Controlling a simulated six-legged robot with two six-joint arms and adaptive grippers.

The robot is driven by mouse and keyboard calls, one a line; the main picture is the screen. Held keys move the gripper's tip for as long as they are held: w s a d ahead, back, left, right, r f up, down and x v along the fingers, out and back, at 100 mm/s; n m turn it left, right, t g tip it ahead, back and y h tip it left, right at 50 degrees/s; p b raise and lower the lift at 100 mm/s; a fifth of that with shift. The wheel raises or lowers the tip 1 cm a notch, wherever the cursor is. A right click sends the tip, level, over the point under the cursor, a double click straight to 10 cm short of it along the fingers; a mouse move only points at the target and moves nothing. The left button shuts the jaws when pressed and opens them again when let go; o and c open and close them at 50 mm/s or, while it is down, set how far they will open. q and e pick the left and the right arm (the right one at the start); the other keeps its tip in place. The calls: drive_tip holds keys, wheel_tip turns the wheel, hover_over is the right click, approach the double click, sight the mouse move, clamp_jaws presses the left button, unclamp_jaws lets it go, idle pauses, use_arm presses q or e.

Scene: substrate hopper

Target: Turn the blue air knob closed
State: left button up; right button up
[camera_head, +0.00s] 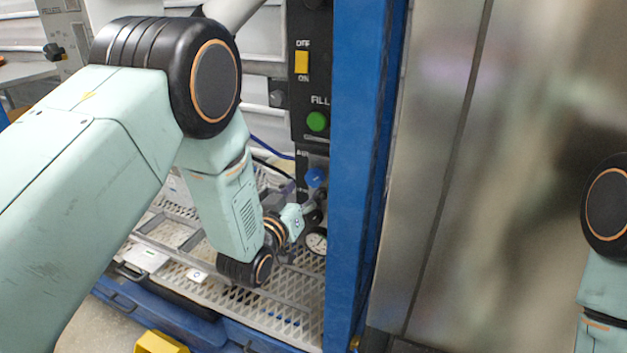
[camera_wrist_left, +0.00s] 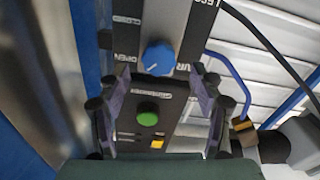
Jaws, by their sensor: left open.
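The blue air knob (camera_head: 316,177) is on the dark control panel, below the green button. In the left wrist view the blue knob (camera_wrist_left: 158,58) is close, with OPEN and what looks like CLOSED printed on its left. A small pale mark shows on the knob's lower edge. My left gripper (camera_head: 308,207) is just below the knob in the head view. In the left wrist view my left gripper (camera_wrist_left: 160,78) is open, one finger to each side of the knob. Nothing is between the fingers that I can see gripped. My right gripper is outside the frames.
A green FILL button (camera_head: 317,121) and a yellow ON/OFF switch (camera_head: 301,62) are above the knob. A round gauge (camera_head: 317,241) is below. A blue post (camera_head: 357,150) stands close on the right, beside a metal panel (camera_head: 490,180). A perforated tray (camera_head: 290,322) lies below.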

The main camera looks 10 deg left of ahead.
sight(313, 180)
use_arm(q)
drive_tip(key=w, duration=0.1)
drive_tip(key=w+d, duration=0.1)
drive_tip(key=w, duration=0.1)
drive_tip(key=shift+w+f+b, duration=0.1)
drive_tip(key=shift+w+b, duration=0.15)
drive_tip(key=shift+b, duration=0.1)
drive_tip(key=shift+w, duration=0.55)
drive_tip(key=shift+d, duration=0.1)
drive_tip(key=shift+c, duration=0.2)
drive_tip(key=c, duration=1.1)
